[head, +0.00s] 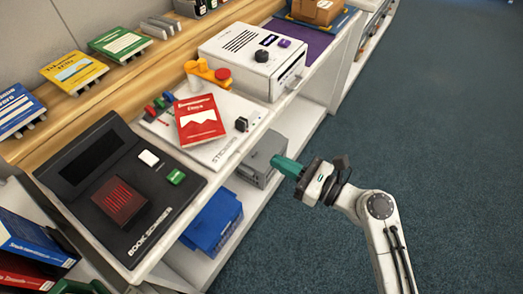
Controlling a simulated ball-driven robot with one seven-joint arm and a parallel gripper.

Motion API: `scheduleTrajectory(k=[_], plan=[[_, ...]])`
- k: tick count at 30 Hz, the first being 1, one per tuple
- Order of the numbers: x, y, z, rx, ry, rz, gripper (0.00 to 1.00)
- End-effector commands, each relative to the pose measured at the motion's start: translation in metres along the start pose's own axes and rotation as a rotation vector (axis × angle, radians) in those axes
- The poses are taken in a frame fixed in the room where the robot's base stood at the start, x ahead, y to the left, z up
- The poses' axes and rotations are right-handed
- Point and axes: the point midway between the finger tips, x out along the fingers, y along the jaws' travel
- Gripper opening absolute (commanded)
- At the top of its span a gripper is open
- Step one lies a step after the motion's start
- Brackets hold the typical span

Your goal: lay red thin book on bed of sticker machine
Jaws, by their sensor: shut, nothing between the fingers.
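A thin red book (200,119) with a white pattern on its cover lies flat, face up, on the white bed of the sticker machine (170,131). The machine has an orange arm piece with a red knob behind the book and a small black knob to its right. My gripper (275,161), with teal fingers, is shut and empty. It is out over the aisle side of the counter, to the right of and apart from the book.
A black book scanner (76,213) stands left of the sticker machine, and a white box machine (243,71) stands right of it. Yellow, green and blue books (73,70) stand on the wooden ledge behind. A blue bin (212,222) and a grey box (262,157) sit on the lower shelf. Carpet at right is clear.

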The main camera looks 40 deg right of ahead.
Motion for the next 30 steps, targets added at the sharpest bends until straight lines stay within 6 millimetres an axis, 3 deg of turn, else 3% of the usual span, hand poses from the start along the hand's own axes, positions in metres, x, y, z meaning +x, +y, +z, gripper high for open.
scheduleTrajectory(k=[18,24,30], plan=[[0.111,0.001,0.002,-0.007,0.001,0.005,0.0],[0.128,0.001,0.0,-0.005,0.002,0.004,0.0],[0.132,0.001,0.0,-0.006,0.002,0.003,0.0]])
